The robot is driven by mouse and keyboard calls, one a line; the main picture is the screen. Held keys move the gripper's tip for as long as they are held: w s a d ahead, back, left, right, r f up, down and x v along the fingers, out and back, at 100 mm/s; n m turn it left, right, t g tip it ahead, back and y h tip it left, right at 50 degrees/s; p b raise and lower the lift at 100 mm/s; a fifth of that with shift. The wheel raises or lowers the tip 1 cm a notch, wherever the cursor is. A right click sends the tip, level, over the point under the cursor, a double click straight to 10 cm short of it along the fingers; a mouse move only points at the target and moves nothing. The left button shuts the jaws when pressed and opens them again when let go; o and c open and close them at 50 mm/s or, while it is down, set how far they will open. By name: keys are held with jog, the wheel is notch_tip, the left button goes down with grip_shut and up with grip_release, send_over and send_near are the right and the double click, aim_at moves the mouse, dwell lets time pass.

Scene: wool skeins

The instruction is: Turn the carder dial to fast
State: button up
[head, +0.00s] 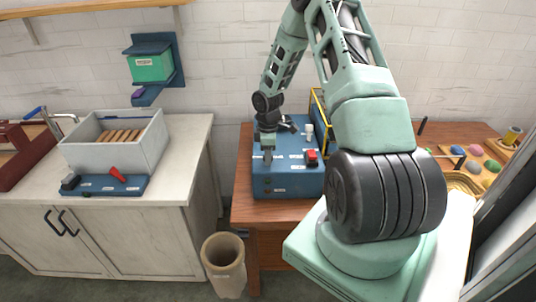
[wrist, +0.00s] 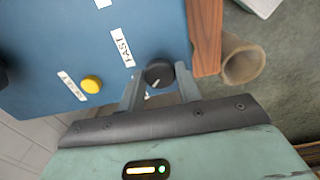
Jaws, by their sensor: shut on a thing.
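The blue carder (head: 285,187) stands on the brown wooden table, with a red switch (head: 311,157) on its top. In the wrist view, its blue panel (wrist: 60,40) carries a black round dial (wrist: 159,71) with a small white mark on the side facing my gripper. A white label reading FAST (wrist: 122,47) lies to the left of the dial. My gripper (wrist: 159,82) is shut on the dial, one finger on each side. In the head view, my gripper (head: 268,156) is over the carder's left front part, and the dial cannot be made out there.
A yellow button (wrist: 92,84) sits on the panel left of the dial, beside another label. A tan bin (head: 224,262) stands on the floor before the table. Coloured skeins (head: 475,150) lie at the right.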

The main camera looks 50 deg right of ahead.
jog(key=m+b, duration=0.1)
jog(key=m, duration=0.3)
jog(key=shift+m, duration=0.4)
jog(key=m+b, duration=0.1)
jog(key=m, duration=0.3)
jog(key=shift+m+b, duration=0.3)
jog(key=shift+b, duration=0.1)
jog(key=m+b, duration=0.1)
jog(key=m, duration=0.3)
jog(key=shift+m+b, duration=0.3)
jog(key=shift+m, duration=1.8)
jog(key=o, duration=1)
notch_tip(320, 180, up, 18)
jog(key=b, duration=0.2)
jog(key=shift+f+b, duration=0.25)
jog(key=shift+b, duration=0.15)
